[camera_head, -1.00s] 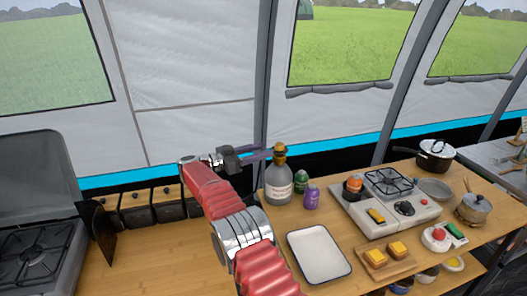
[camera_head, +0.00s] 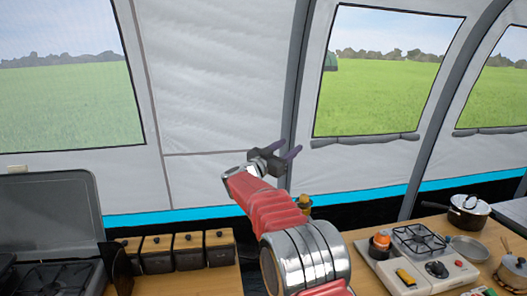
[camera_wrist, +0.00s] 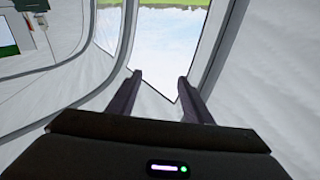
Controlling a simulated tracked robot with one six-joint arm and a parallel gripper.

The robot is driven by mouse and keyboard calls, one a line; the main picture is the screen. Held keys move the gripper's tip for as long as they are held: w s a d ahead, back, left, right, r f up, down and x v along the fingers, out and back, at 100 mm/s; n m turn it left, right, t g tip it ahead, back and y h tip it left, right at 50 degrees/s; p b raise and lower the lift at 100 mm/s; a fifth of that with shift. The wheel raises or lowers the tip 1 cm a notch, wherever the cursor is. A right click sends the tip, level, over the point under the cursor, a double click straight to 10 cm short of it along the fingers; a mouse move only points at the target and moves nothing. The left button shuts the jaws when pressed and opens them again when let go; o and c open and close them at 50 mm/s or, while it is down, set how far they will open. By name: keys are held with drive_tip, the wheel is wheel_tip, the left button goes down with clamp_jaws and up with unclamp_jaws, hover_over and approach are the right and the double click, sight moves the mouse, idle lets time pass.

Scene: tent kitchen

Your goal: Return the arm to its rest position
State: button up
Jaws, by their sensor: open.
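My gripper (camera_head: 288,151) is at the end of my raised red and silver arm, in the middle of the head view. Its two dark purple fingers are apart, with nothing between them. In the wrist view my gripper (camera_wrist: 158,95) also shows open and empty, facing the tent wall and a window. Only the top of a bottle (camera_head: 304,201) shows beside the arm.
The tent wall (camera_head: 190,80) rises behind.

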drive_tip(key=s+a+r+n+t+y, duration=0.2)
drive_tip(key=s+r+n+t+y, duration=0.25)
drive_tip(key=r+y, duration=0.5)
drive_tip(key=s+r+n+g+y, duration=0.1)
drive_tip(key=s+n+g+y, duration=0.3)
drive_tip(key=s, duration=0.7)
drive_tip(key=s+d+f+g, duration=0.3)
drive_tip(key=s+f, duration=0.5)
drive_tip(key=s, duration=0.6)
drive_tip(key=s+d+f+g, duration=0.3)
drive_tip(key=s+f, duration=0.6)
drive_tip(key=s, duration=0.5)
drive_tip(key=s+d+f+g, duration=0.3)
drive_tip(key=s+f, duration=0.5)
drive_tip(key=s, duration=0.7)
drive_tip(key=shift+d+f+n+g+h, duration=0.15)
drive_tip(key=shift+f+n+g+h, duration=0.2)
drive_tip(key=shift+n+g+h, duration=0.1)
